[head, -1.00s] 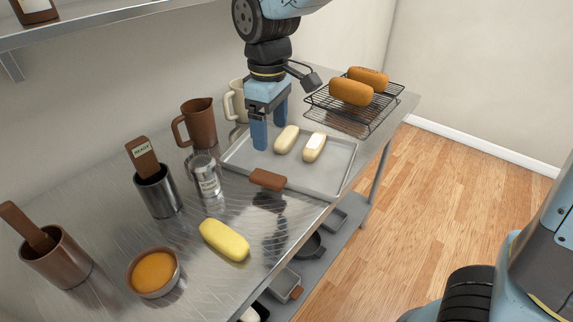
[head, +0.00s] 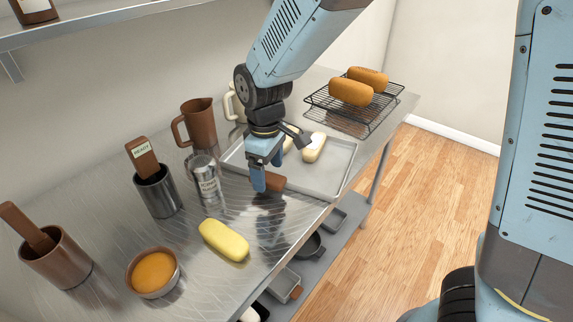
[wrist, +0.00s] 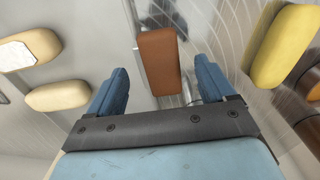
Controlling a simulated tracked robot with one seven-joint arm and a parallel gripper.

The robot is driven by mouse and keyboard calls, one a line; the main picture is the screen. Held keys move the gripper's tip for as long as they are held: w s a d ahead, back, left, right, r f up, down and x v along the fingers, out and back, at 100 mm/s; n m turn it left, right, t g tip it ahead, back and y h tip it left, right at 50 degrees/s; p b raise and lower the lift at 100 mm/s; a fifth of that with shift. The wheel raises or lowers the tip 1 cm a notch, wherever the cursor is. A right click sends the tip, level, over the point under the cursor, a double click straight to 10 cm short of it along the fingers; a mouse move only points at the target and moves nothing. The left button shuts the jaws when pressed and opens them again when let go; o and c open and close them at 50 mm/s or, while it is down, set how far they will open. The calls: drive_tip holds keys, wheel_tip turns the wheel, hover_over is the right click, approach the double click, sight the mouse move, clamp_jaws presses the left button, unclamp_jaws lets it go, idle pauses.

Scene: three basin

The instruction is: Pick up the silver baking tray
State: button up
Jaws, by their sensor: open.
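The silver baking tray (head: 322,181) lies flat on the steel counter, two pale dough rolls (head: 314,148) on it. Its brown handle (head: 276,183) sticks out at the near-left edge, partly hidden by my gripper. My gripper (head: 266,178) points down over this handle, open. In the wrist view the brown handle (wrist: 159,62) lies between the two blue fingers of my gripper (wrist: 160,82), with gaps on both sides. The tray (wrist: 92,50) fills the left there. I cannot tell the exact height of the fingers over the handle.
A yellow loaf (head: 224,240) lies nearer. A black rack (head: 362,118) with two brown loaves is behind. The counter's right edge is close.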

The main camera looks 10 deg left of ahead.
drive_tip(key=shift+f, duration=1.35)
clamp_jaws()
drive_tip(key=shift+r, duration=0.1)
